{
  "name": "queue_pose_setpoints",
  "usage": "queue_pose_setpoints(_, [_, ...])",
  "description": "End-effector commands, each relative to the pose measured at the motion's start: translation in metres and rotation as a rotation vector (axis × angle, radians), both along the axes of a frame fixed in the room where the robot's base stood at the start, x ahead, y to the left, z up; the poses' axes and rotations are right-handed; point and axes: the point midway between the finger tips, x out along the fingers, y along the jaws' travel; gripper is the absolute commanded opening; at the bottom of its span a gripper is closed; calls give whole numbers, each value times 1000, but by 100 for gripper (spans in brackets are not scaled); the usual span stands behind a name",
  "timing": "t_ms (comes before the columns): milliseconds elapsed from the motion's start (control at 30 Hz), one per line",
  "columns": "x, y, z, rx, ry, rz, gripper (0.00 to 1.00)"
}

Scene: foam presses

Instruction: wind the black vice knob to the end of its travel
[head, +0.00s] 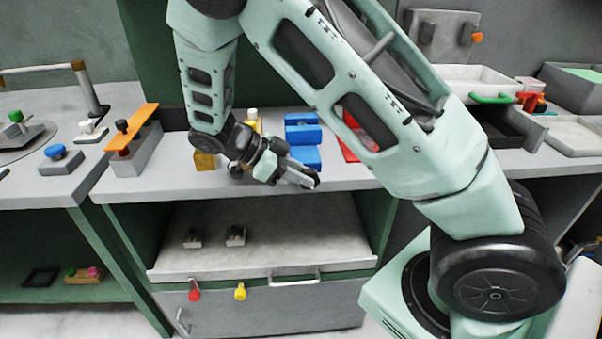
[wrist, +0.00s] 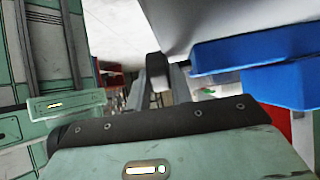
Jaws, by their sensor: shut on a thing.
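A blue vice (head: 303,134) stands on the worktop just behind my gripper, and its blue blocks (wrist: 245,60) fill the right of the wrist view. My gripper (head: 306,181) is at the worktop's front edge, in front of the blue vice. In the wrist view its fingers (wrist: 158,82) are close together. It is shut on what seems to be the black vice knob. The knob is mostly hidden by the fingers, so its shape and turn cannot be made out.
A red block (head: 350,143) stands right of the blue vice, partly behind my arm. Yellow pieces (head: 205,160) stand to the left. An orange bar with a black knob (head: 122,126) sits further left.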

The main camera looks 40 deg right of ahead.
Motion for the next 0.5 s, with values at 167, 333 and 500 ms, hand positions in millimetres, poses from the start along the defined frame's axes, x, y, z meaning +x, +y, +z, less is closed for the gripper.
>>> queue_pose_setpoints(167, [1, 1, 0, 2, -2, 2, 44])
queue_pose_setpoints(333, [0, 0, 0, 1, -2, 1, 44])
queue_pose_setpoints(500, [0, 0, 0, 7, -4, 0, 44])
